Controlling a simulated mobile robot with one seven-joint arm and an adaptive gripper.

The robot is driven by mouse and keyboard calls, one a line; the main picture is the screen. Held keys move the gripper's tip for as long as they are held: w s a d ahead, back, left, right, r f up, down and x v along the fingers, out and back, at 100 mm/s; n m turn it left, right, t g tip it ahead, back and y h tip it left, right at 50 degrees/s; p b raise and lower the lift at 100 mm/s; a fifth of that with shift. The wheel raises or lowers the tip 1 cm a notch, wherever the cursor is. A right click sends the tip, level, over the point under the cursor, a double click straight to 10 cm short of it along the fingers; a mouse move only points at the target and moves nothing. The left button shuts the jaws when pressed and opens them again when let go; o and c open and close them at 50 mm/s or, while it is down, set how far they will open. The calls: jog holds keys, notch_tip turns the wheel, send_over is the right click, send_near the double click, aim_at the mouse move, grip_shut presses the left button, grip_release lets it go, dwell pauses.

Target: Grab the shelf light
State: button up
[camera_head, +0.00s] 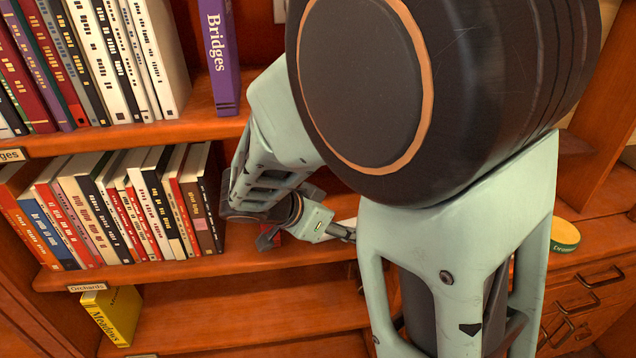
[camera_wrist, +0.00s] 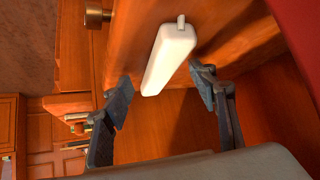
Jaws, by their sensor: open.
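The shelf light, a white elongated bar with a small peg at one end (camera_wrist: 168,60), lies against an orange wooden surface in the wrist view. My gripper (camera_wrist: 162,86) is open and empty, with one dark finger on each side of the bar's near end. The fingers look apart from the bar, with a wider gap visible on the right. How deep the bar sits between them I cannot tell. In the head view my arm hides most of this area, and I cannot clearly make out the light there.
Books (camera_head: 120,205) fill the middle shelf's left part. A purple "Bridges" book (camera_head: 219,55) stands on the upper shelf. A yellow book (camera_head: 113,315) is below. A round green-and-yellow item (camera_head: 564,237) sits on the right counter. A brass knob (camera_wrist: 97,15) is near the light.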

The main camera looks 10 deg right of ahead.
grip_shut()
dwell(0.4)
jog(key=shift+r, duration=0.1)
